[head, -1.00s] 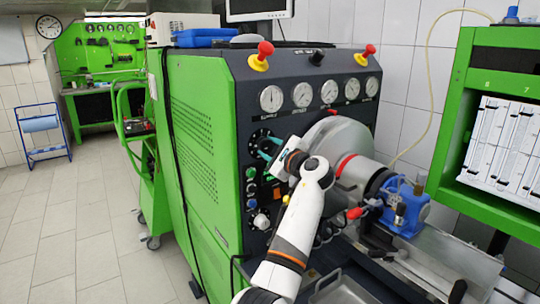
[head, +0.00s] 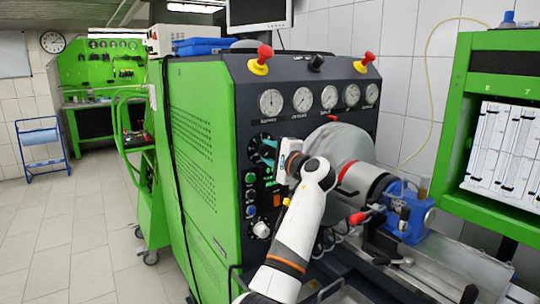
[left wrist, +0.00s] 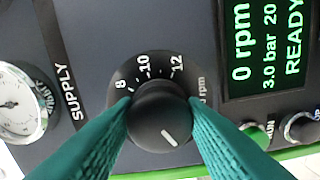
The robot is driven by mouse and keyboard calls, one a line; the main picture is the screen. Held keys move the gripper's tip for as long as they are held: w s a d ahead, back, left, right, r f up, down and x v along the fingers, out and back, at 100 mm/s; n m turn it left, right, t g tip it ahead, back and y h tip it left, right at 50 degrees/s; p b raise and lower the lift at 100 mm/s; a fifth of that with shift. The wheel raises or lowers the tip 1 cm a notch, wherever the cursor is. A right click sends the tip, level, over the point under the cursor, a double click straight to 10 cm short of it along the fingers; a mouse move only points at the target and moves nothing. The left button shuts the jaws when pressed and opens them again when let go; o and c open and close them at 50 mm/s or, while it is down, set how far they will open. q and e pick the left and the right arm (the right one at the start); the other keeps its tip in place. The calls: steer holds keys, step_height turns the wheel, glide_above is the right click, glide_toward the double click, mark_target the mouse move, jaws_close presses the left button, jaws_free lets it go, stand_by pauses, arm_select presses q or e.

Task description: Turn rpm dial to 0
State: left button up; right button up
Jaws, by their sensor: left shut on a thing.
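The rpm dial (left wrist: 158,115) is a round black knob on the dark front panel, with the numbers 8, 10 and 12 readable along its upper side in the left wrist view. Its white pointer line aims to the lower right, away from those numbers. My left gripper (left wrist: 160,108) has its teal fingers on both sides of the knob, shut on it. They hide parts of the scale, and I see no 0 mark. In the head view the left gripper (head: 270,150) is at the panel's upper left. The display (left wrist: 265,45) reads 0 rpm and READY. My right gripper is not in view.
A supply gauge (left wrist: 22,105) sits left of the dial, and a green RUN button (left wrist: 253,133) lies to its right. In the head view, a large grey housing (head: 340,145) stands close right of my left arm. A blue clamp unit (head: 405,212) is further right.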

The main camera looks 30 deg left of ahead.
arm_select(q)
steer(key=shift+r, duration=0.15)
steer(key=o, duration=1)
steer(key=shift+a, duration=0.1)
steer(key=b+v, duration=0.2)
steer(key=v, duration=1)
steer(key=shift+b, duration=0.35)
